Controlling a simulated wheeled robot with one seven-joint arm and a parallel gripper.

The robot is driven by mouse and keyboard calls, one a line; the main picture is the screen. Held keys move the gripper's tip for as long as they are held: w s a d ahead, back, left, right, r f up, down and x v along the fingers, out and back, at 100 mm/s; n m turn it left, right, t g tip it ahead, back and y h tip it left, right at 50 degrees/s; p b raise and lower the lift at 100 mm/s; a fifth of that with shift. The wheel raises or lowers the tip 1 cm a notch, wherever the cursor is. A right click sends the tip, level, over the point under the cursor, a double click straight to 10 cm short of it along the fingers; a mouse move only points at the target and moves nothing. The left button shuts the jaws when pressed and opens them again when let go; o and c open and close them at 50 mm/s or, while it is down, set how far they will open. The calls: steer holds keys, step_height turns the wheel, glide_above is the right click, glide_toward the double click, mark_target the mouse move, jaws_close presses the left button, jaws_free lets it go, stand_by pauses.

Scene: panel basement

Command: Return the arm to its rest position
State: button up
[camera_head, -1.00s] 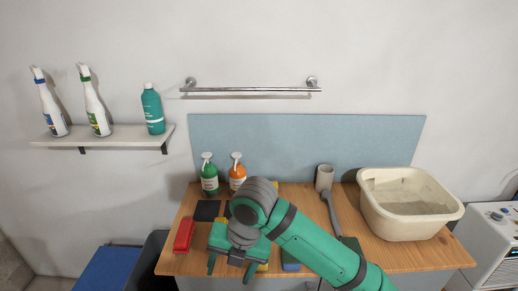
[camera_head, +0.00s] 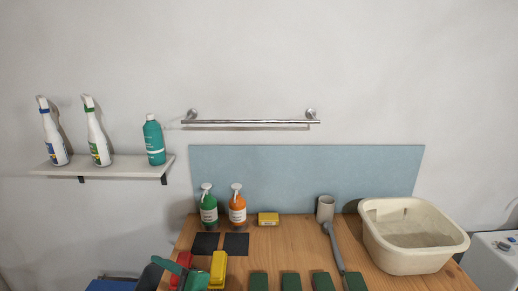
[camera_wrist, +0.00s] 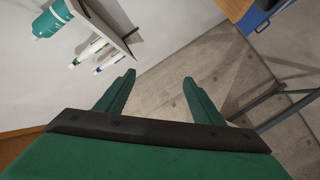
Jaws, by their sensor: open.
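My gripper (camera_wrist: 159,79) is open and empty in the wrist view, its two green fingers apart with bare concrete floor and wall beyond them. In the head view, a green part of my gripper (camera_head: 188,275) shows at the bottom left, in front of the red object (camera_head: 185,257) at the worktop's left edge. Most of the arm is out of the head view.
The wooden worktop (camera_head: 300,245) holds green and orange pump bottles (camera_head: 209,208), black squares (camera_head: 206,243), yellow items (camera_head: 218,268), several green blocks (camera_head: 291,282), a brush (camera_head: 334,248), a cup (camera_head: 325,208) and a cream basin (camera_head: 414,240). A bottle shelf (camera_head: 105,168) hangs left.

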steer(key=s+d+f+m+t+h, duration=0.45)
steer(key=s+d+f+m, duration=0.2)
steer(key=f+m, duration=0.3)
steer(key=s+d+f+m+t+h, duration=0.45)
steer(key=d+f+m+h, duration=0.2)
steer(key=f+m, duration=0.35)
steer(key=s+d+f+m+g+h, duration=0.1)
steer(key=s+d, duration=0.5)
steer(key=s, duration=0.6)
steer(key=s+d+f+m+g+h, duration=0.1)
steer(key=s+d, duration=0.5)
steer(key=s, duration=0.6)
steer(key=shift+s+d+h, duration=0.2)
steer(key=shift+s+h, duration=0.1)
steer(key=shift+h, duration=0.1)
